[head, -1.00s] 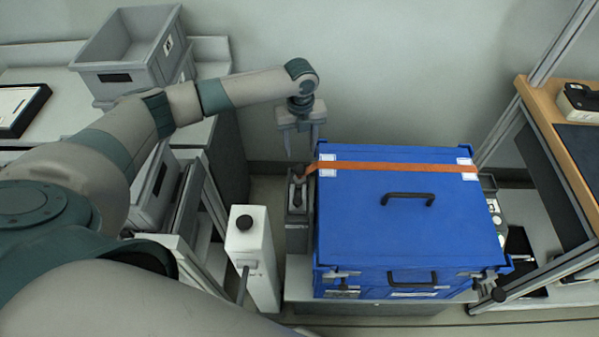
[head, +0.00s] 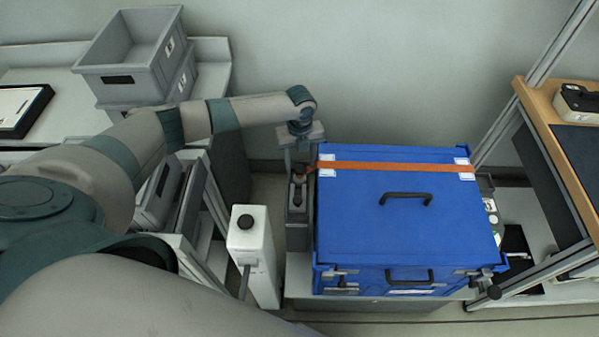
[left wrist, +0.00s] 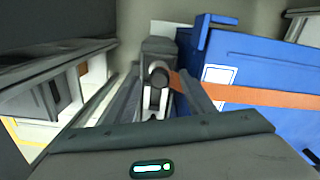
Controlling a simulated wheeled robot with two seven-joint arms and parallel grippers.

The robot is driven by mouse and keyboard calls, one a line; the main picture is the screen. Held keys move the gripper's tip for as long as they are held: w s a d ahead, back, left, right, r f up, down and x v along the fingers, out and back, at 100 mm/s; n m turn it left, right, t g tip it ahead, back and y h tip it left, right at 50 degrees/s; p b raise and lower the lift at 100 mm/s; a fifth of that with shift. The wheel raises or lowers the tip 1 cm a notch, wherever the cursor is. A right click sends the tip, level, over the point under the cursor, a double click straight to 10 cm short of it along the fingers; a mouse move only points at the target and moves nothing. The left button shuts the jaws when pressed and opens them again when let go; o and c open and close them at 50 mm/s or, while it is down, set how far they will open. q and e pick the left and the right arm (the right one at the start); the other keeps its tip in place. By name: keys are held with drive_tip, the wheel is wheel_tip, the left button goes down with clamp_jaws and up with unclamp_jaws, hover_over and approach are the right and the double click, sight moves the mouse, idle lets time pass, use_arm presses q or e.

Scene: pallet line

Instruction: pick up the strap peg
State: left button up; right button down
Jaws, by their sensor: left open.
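The strap peg (left wrist: 160,78) is a dark round-headed peg with a pale bracket below it. It stands at the end of the orange strap (head: 400,167), in the grey holder (head: 296,238) beside the blue case (head: 345,230). In the head view the peg (head: 298,178) is partly hidden by my left gripper (head: 299,170), which points down over it. My left gripper is open, with a finger on each side of the peg in the left wrist view. I cannot tell whether the fingers touch it. My right gripper is not in view.
The blue case is close on the right of my left gripper. Stacked grey crates (head: 135,85) are at the back left. A wooden-edged bench (head: 545,125) is at the right.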

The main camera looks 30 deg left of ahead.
sight(299, 167)
use_arm(q)
drive_tip(key=shift+s+f+p, duration=0.2)
drive_tip(key=shift+f+p, duration=0.1)
drive_tip(key=shift+f, duration=1.35)
clamp_jaws()
